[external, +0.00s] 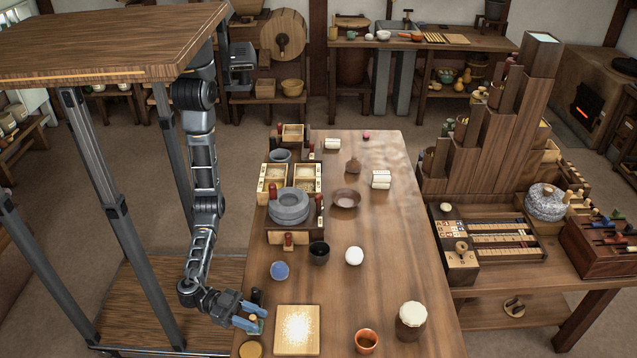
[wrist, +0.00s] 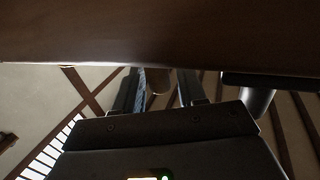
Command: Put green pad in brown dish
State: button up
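The brown dish (external: 346,198) is a shallow, dark round dish standing empty in the middle of the long table. My gripper (external: 254,317) is low over the table's near left edge, far from the dish, with its two blue fingers apart. A small teal-green patch (external: 260,325) with a tan knob shows at the fingertips; it may be the green pad, partly hidden by the fingers. In the wrist view a brown rounded piece (wrist: 158,80) shows between the fingers, with a gap beside the right one. I cannot tell whether the fingers touch it.
A stone quern (external: 289,206) is left of the dish.

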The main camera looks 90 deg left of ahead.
grip_shut()
jog(key=shift+r, duration=0.45)
notch_tip(320, 180, up, 4)
jog(key=shift+s+p, duration=0.1)
jog(key=shift+p, duration=0.7)
jog(key=s+d+r, duration=0.3)
jog(key=s+r, duration=0.3)
jog(key=s, duration=0.5)
notch_tip(320, 180, up, 6)
jog(key=m+g+h, duration=0.3)
jog(key=h, duration=0.2)
send_over(252, 317)
jog(key=s+d+x, duration=0.1)
jog(key=x, duration=0.7)
jog(key=w+a+r+p, duration=0.1)
jog(key=w+a+p, duration=0.1)
jog(key=w+a, duration=0.3)
jog(key=shift+w+r+m, duration=0.3)
jog(key=shift+w, duration=0.05)
